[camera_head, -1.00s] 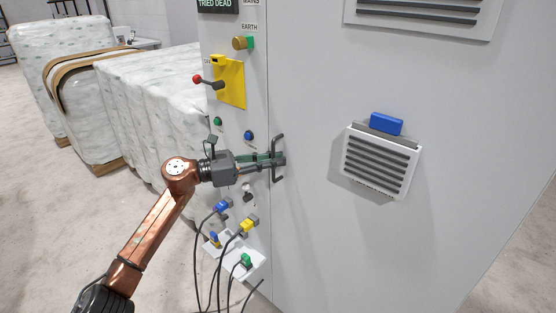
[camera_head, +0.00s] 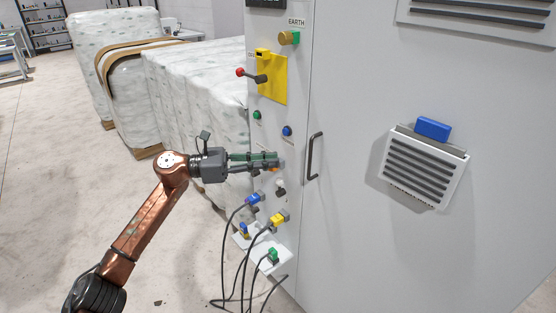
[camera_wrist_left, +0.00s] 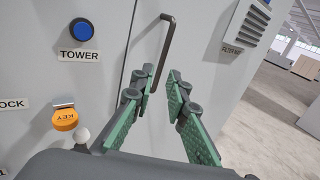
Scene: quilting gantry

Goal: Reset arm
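My left gripper (camera_head: 275,161) reaches in from the left in front of the cabinet's narrow control panel. In the left wrist view my left gripper (camera_wrist_left: 160,85) has its two green-padded fingers apart with nothing between them. The dark door handle (camera_head: 315,156) is on the cabinet door to the right of the fingertips, apart from them. In the left wrist view the handle (camera_wrist_left: 167,45) stands beyond the fingers. My right gripper is not in view.
The grey cabinet (camera_head: 350,80) fills the right side, with a vent and blue block (camera_head: 433,127). The panel carries a red-knobbed lever (camera_head: 241,72), an orange key tag (camera_wrist_left: 65,119) and plugged cables (camera_head: 253,198). Wrapped bales (camera_head: 190,80) stand behind. Open floor (camera_head: 60,180) lies left.

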